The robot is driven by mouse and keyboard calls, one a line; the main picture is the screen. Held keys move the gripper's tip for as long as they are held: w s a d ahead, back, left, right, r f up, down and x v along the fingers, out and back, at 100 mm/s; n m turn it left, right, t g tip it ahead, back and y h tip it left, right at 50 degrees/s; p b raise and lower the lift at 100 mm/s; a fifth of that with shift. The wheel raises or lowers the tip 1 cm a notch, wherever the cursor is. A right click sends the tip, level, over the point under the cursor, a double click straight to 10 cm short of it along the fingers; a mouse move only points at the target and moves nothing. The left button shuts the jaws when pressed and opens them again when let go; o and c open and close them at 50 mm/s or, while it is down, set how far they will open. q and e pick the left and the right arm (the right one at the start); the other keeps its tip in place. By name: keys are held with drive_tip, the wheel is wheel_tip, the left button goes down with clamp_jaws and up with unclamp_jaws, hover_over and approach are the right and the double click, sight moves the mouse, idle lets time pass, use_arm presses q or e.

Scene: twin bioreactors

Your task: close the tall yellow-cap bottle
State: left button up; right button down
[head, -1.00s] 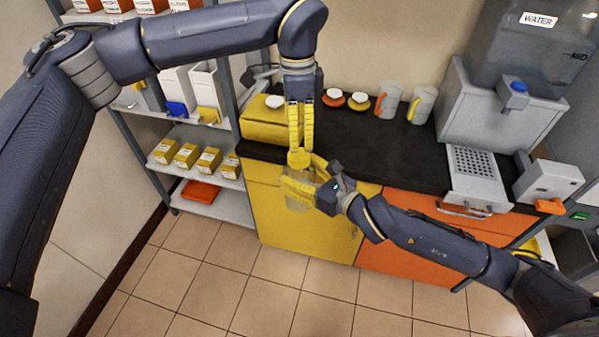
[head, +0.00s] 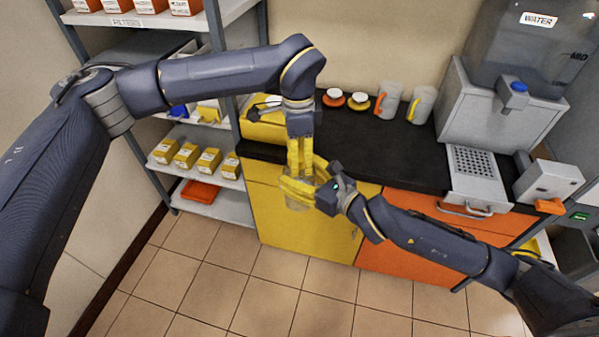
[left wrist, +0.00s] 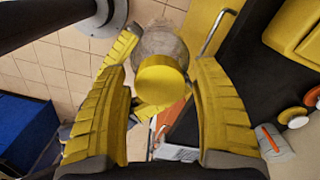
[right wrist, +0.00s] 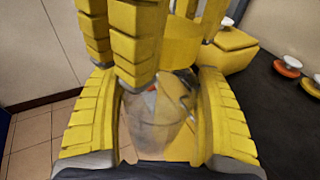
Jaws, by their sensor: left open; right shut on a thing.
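The clear bottle (head: 296,204) is held upright in front of the yellow cabinet by my right gripper (head: 300,187), whose fingers are shut around its body. The bottle also shows between the right fingers in the right wrist view (right wrist: 152,128). The yellow cap (left wrist: 162,80) lies over the bottle's mouth in the left wrist view; I cannot tell whether it is seated. My left gripper (head: 301,170) points down from above, open, its fingers on either side of the cap with gaps to it. In the head view, the fingers hide the cap.
The black counter (head: 345,135) is behind the grippers, with a yellow box (head: 266,130), two small lidded jars and two mugs (head: 388,100). A water dispenser (head: 505,110) stands at the right. A shelf with yellow boxes (head: 186,155) is at the left. The tiled floor below is clear.

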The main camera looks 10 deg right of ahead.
use_arm(q)
drive_tip(key=shift+c, duration=0.5)
drive_tip(key=c, duration=1.3)
